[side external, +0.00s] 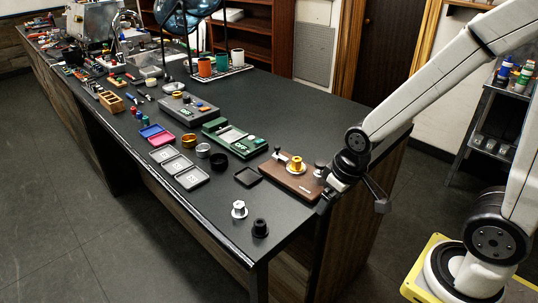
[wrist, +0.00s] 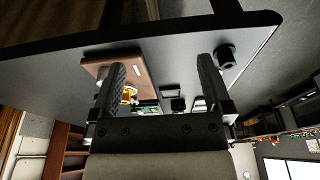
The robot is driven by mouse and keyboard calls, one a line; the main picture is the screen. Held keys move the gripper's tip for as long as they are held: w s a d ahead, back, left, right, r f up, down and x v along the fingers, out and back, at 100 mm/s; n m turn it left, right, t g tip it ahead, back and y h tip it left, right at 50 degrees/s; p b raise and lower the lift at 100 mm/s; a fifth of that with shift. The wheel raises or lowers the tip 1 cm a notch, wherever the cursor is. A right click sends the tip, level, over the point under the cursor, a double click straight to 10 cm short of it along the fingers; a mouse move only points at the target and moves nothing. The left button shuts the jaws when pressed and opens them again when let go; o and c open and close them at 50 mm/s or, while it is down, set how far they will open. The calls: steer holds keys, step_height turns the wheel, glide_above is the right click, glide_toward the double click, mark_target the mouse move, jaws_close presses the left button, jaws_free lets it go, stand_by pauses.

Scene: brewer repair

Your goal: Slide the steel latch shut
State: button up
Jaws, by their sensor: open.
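A brown wooden board (side external: 291,180) sits at the right end of the bench. It carries a gold knob (side external: 296,164) and a small metal fitting with a black knob (side external: 279,154) at its left, possibly the steel latch; I cannot tell its position. My gripper (wrist: 164,70) is open and empty in the wrist view. In the side view it is beside the board's right end, partly hidden by my wrist. In the wrist view the board (wrist: 153,72) lies beyond the fingers, and the left finger partly covers the gold knob (wrist: 129,94).
A green device (side external: 232,137) and a grey device (side external: 187,108) stand further left. A silver piece (side external: 239,209) and a black cap (side external: 260,228) stand near the front edge. A small black tray (side external: 248,177) lies beside the board. The bench behind the board is clear.

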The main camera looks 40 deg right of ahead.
steer(key=shift+c, duration=0.2)
steer(key=c, duration=0.4)
steer(key=shift+w, duration=0.15)
steer(key=shift+c, duration=0.2)
step_height(320, 180, up, 4)
steer(key=m+g, duration=0.3)
steer(key=m, duration=0.2)
glide_above(277, 146)
steer(key=shift+r, duration=0.1)
steer(key=shift+f, duration=3.95)
